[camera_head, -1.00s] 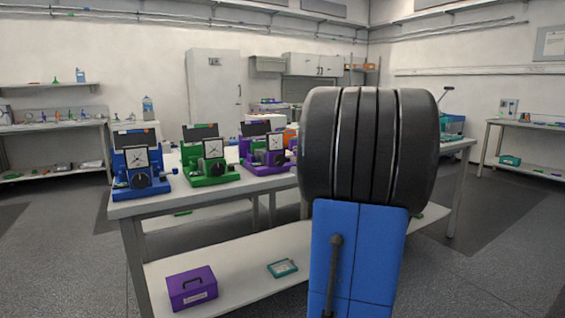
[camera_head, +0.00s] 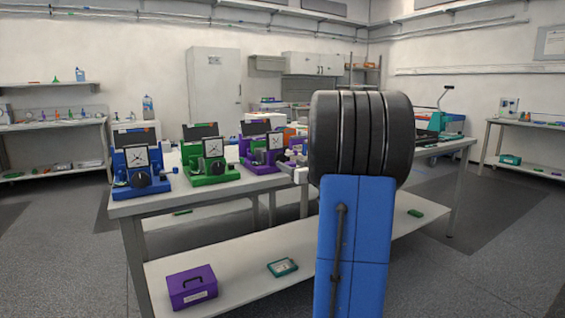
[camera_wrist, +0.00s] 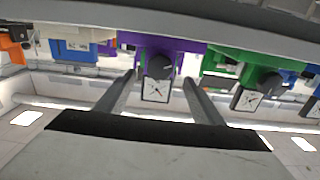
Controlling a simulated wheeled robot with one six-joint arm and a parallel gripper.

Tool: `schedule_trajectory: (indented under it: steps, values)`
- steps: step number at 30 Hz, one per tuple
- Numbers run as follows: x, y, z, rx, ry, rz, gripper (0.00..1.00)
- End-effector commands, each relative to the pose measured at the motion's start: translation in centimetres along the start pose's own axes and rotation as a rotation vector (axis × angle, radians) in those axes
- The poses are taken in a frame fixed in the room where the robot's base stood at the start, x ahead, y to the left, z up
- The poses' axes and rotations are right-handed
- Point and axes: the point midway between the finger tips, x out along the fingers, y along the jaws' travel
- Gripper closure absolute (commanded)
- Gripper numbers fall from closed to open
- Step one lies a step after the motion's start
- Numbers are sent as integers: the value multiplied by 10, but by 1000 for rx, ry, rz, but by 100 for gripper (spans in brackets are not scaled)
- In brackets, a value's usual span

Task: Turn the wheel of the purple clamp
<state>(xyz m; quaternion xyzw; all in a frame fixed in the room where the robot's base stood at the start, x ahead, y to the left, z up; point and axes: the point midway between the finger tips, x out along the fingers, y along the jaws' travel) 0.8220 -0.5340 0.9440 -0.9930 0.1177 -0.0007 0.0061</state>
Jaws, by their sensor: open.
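The purple clamp (camera_head: 250,150) stands on the bench, at the right end of a row after a blue and a green one. It has a white dial (camera_head: 276,141). In the wrist view, the purple clamp (camera_wrist: 185,47) is at upper centre, upside down, with its dark round wheel (camera_wrist: 159,66) and dial (camera_wrist: 155,91). My gripper (camera_wrist: 158,77) is open and empty. Its two fingers point toward the clamp, with the wheel between their tips in the picture; I cannot tell the remaining distance. In the head view, my arm hides most of the gripper.
The green clamp (camera_head: 208,168) and the blue clamp (camera_head: 140,172) stand to the left on the same bench (camera_head: 150,205). A purple box (camera_head: 192,287) and a teal case (camera_head: 282,267) lie on the lower shelf. Teal equipment (camera_head: 443,122) stands at the bench's right.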

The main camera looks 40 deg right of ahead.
Motion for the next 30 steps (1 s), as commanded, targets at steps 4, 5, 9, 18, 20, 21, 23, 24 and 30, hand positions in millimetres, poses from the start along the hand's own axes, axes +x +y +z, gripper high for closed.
schedule_trajectory:
  steps: [4,5,9,18,20,21,23,24,30]
  values:
    - [28,-1,0,-1,-1,-2,39]
    - [33,0,0,0,0,-2,39]
    - [53,-1,0,-1,0,-2,39]
    - [74,0,0,0,0,-1,39]
    - [75,0,0,0,0,-1,39]
    - [76,0,0,0,0,0,39]
    - [76,0,0,0,0,0,39]
    - [75,0,0,0,0,0,39]
    - [75,0,0,0,0,0,67]
